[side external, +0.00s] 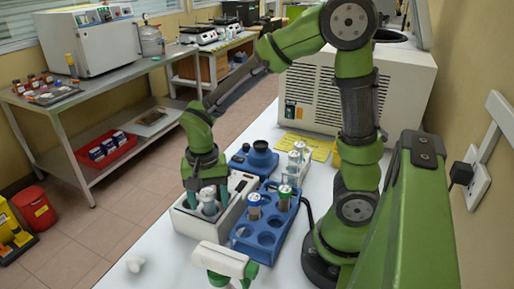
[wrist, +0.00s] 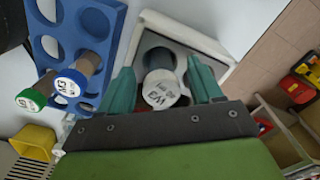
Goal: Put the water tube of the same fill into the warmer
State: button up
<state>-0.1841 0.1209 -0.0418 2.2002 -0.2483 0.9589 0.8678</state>
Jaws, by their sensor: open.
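A white-capped tube (wrist: 161,88) with handwriting that looks like "W3" stands in the white warmer (wrist: 146,18) with a dark top. In the side view the tube (side external: 208,208) is upright in the warmer (side external: 188,228); how deep it sits is hidden. My gripper (side external: 207,196) points down over the warmer with its teal fingers apart, one on each side of the tube. In the wrist view small gaps show beside the cap. The blue rack (side external: 256,238) beside the warmer holds a blue-capped tube (wrist: 75,80) and a green-capped tube (wrist: 36,95), both with brownish contents.
White-capped tubes (side external: 297,160) stand behind the rack. A dark blue device (side external: 258,158) sits behind the warmer. A white and green item (side external: 222,262) stands at the table's front. Most other rack holes are empty.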

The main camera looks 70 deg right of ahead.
notch_tip(320, 180, up, 17)
jog(key=s+d+f+n+t+y, duration=0.1)
jog(key=s+f+n+t+y, duration=0.1)
jog(key=s+n+t, duration=0.5)
jog(key=shift+f, duration=0.2)
dwell(0.5)
jog(key=shift+d+f, duration=0.1)
jog(key=shift+c, duration=0.4)
dwell(0.8)
